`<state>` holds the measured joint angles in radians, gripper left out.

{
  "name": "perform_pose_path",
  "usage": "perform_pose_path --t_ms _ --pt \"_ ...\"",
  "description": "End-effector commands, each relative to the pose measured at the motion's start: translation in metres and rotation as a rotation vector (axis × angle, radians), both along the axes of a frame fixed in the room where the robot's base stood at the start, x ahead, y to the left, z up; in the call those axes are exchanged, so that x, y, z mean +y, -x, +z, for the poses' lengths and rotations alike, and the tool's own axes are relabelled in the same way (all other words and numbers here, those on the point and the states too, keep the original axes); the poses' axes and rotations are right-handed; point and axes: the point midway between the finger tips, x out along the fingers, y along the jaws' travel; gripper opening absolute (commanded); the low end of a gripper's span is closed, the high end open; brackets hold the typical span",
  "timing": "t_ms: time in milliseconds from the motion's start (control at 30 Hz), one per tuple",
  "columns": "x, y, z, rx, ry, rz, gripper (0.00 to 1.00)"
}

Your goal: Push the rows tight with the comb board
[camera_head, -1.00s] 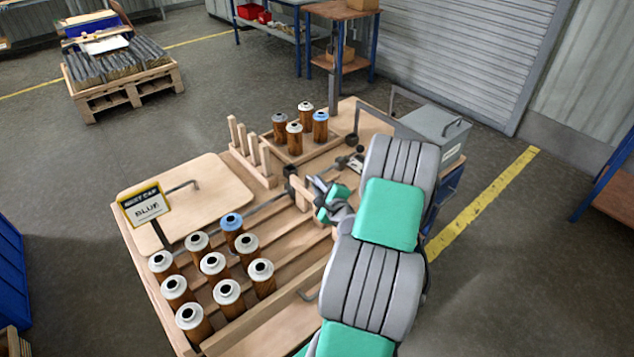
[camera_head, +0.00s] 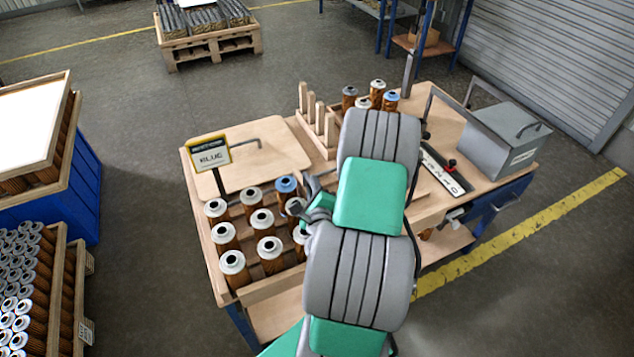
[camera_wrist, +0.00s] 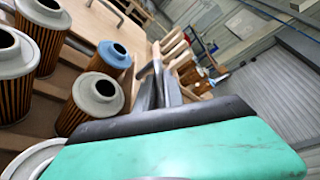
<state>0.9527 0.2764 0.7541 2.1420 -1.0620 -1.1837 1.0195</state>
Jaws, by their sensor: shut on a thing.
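Several brown pleated filter cartridges with pale caps (camera_head: 262,221) stand upright in rows at the bench's left front. One has a blue cap (camera_head: 287,187); it also shows in the wrist view (camera_wrist: 114,55). My gripper (camera_head: 318,193) is low beside the right end of these rows, close to the blue-capped cartridge. In the wrist view its dark fingers (camera_wrist: 160,88) are shut. The comb board in its grip is hidden behind my arm and hand, and I cannot see whether it touches the cartridges.
A sign reading BLUE (camera_head: 209,156) stands at the bench's left, before a flat board (camera_head: 265,165) with a handle. Upright wooden posts (camera_head: 318,115) and more cartridges (camera_head: 377,90) are behind. A grey box (camera_head: 505,132) sits at right. Crates of cartridges (camera_head: 50,170) stand left.

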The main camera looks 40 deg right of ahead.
Motion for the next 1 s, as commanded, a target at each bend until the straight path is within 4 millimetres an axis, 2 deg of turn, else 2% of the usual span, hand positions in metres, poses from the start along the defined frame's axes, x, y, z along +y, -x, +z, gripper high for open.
perform_pose_path --t_ms 300,333,567,867,1000 --pt "0.0 0.001 -0.001 0.002 -0.001 -0.001 0.0" --pt "0.0 0.001 -0.001 0.002 -0.001 -0.001 0.15" --pt "0.0 0.0 0.0 0.001 -0.001 0.001 0.34" --pt "0.002 0.001 0.0 0.0 0.0 0.002 0.34" --pt "0.007 0.011 0.0 0.0 0.001 -0.001 0.34"
